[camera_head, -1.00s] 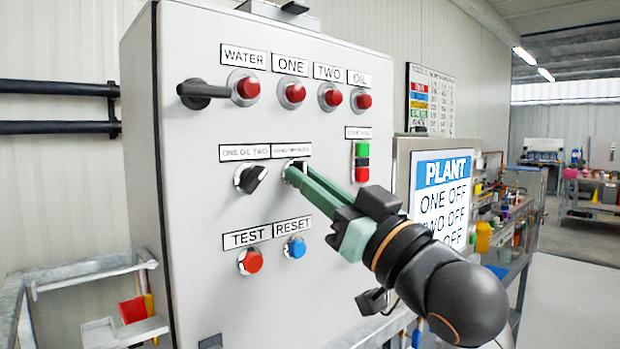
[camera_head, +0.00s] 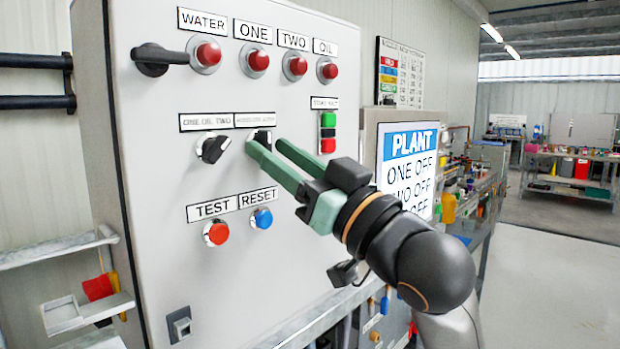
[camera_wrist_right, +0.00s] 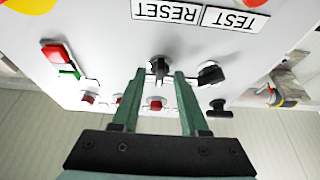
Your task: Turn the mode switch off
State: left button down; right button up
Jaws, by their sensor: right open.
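The grey control panel (camera_head: 158,230) carries two black rotary switches in its middle row. The right one, under a small blurred label, is the likely mode switch (camera_head: 264,137); it is partly covered by my right gripper (camera_head: 266,146). The right wrist view shows this black knob (camera_wrist_right: 158,67) with its bar about upright, between and just beyond the open green fingertips (camera_wrist_right: 161,74). The gripper is open and empty; whether a finger touches the knob is unclear. The other switch (camera_head: 212,148), labelled ONE OIL TWO, is tilted. My left gripper is out of view.
Red lamps (camera_head: 258,60) and a black handle (camera_head: 158,60) line the top. Green and red buttons (camera_head: 327,132) sit to the right. Red TEST (camera_head: 216,233) and blue RESET (camera_head: 262,218) buttons are below. A PLANT sign (camera_head: 410,165) stands right of the panel.

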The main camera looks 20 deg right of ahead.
pick_arm(q)
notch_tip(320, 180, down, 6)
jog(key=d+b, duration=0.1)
jog(key=b, duration=0.7)
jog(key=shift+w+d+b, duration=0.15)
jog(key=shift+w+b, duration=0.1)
jog(key=shift+b, duration=0.15)
pick_arm(e)
jog(key=v, duration=1.1)
jog(key=shift+s+f, duration=0.2)
jog(key=shift+s, duration=0.05)
jog(key=shift+d, duration=0.15)
